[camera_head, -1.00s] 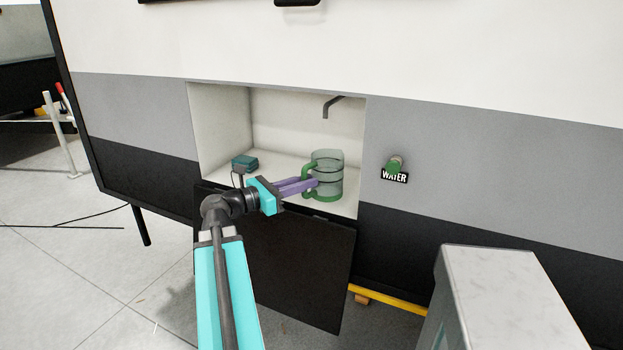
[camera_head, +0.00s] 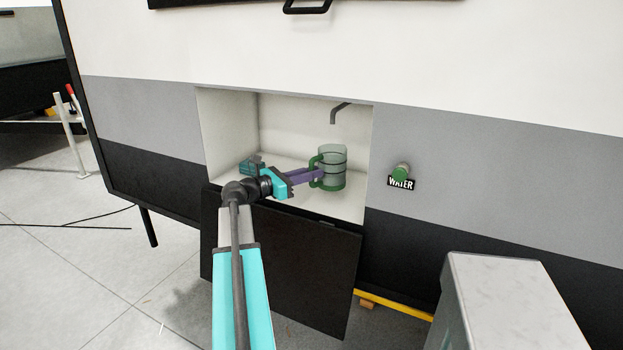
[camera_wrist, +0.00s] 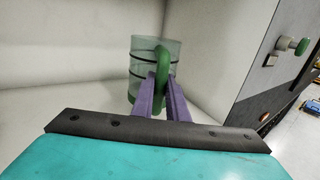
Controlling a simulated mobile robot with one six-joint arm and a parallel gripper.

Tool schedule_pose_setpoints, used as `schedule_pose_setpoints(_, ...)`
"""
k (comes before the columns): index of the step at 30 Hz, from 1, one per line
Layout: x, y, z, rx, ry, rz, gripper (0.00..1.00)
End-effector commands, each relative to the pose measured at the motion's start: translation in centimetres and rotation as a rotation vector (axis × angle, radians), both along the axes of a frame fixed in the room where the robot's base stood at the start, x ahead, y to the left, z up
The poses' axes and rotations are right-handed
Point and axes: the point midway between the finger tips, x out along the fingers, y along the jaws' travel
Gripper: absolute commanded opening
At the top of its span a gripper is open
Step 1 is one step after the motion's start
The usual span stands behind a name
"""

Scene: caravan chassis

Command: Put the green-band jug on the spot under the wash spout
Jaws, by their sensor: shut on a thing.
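The green-band jug (camera_head: 333,168) is a clear greenish cylinder with dark rings, a green base band and a green handle on its left. It is upright inside the open wall compartment (camera_head: 228,135). My gripper (camera_head: 318,174) is shut on the handle, its purple fingers reaching in from the left. In the wrist view the fingers (camera_wrist: 162,98) close around the green handle, with the jug (camera_wrist: 141,62) behind it. The wash spout (camera_head: 337,112) is a grey bent pipe above the jug, near the compartment's back right. Whether the base touches the floor is unclear. No spot marking is visible.
A teal box (camera_head: 252,163) sits at the compartment's left, partly behind my wrist. The dark flap (camera_head: 285,262) hangs down below the opening. A green knob (camera_head: 400,172) with a WATER label is on the wall to the right. A grey-topped block (camera_head: 510,285) stands front right.

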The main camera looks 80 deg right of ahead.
Motion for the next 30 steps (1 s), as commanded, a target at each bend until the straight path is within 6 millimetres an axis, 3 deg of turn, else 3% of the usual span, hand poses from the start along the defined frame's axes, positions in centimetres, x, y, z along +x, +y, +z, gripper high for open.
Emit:
schedule_pose_setpoints(10,0.7,-3.5,-0.2,0.0,0.001,0.0,0.0)
schedule_pose_setpoints(24,0.7,-3.7,-0.4,0.0,0.001,0.0,0.0)
schedule_pose_setpoints(30,0.7,-3.7,-1.9,0.002,0.002,0.0,0.0)
